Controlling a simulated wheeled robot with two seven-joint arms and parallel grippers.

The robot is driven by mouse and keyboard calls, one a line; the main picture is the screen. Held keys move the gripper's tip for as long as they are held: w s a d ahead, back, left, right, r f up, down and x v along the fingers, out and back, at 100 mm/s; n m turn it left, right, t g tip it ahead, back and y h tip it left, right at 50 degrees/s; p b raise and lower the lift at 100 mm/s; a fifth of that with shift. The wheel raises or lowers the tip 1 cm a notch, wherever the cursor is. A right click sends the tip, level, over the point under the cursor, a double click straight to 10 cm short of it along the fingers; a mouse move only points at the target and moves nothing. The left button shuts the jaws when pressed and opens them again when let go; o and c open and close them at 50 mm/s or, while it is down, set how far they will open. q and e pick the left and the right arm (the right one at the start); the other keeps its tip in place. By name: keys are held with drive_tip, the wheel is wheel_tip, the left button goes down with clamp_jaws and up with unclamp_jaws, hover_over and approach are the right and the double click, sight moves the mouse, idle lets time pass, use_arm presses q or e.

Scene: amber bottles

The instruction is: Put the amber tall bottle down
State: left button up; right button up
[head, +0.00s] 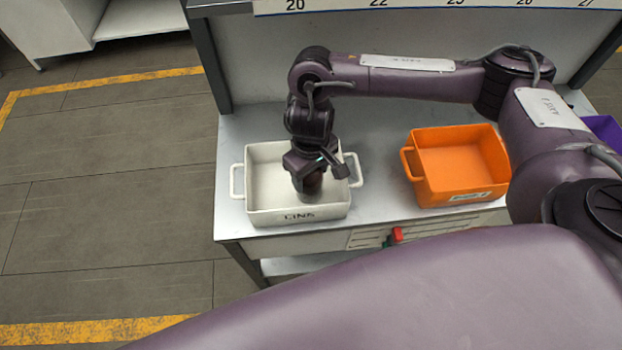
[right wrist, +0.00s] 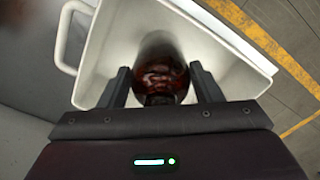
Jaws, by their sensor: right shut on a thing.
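The amber tall bottle (right wrist: 160,65) is dark brown and glossy. In the right wrist view it sits between the two fingers of my right gripper (right wrist: 163,88), which is shut on it. In the head view the bottle (head: 311,185) shows below my right gripper (head: 316,165), inside the outline of the white bin (head: 262,214) with dark lettering on its front. The bin's wall also shows in the right wrist view (right wrist: 112,45). I cannot tell whether the bottle's base touches the bin floor. My left gripper is not in view.
An orange bin (head: 440,192) stands to the right on the same grey table (head: 385,215). A purple bin (head: 604,128) shows at the far right, partly behind my arm. The white bin's left part looks empty. A numbered strip runs along the back.

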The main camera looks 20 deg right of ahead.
wheel_tip(320, 180, down, 2)
drive_tip(key=shift+s, duration=0.1)
drive_tip(key=shift+f+b, duration=0.3)
drive_tip(key=shift+f, duration=0.05)
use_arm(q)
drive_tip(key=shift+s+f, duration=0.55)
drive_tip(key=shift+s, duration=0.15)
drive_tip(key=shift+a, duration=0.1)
use_arm(e)
drive_tip(key=shift+f, duration=0.15)
drive_tip(key=o, duration=1.1)
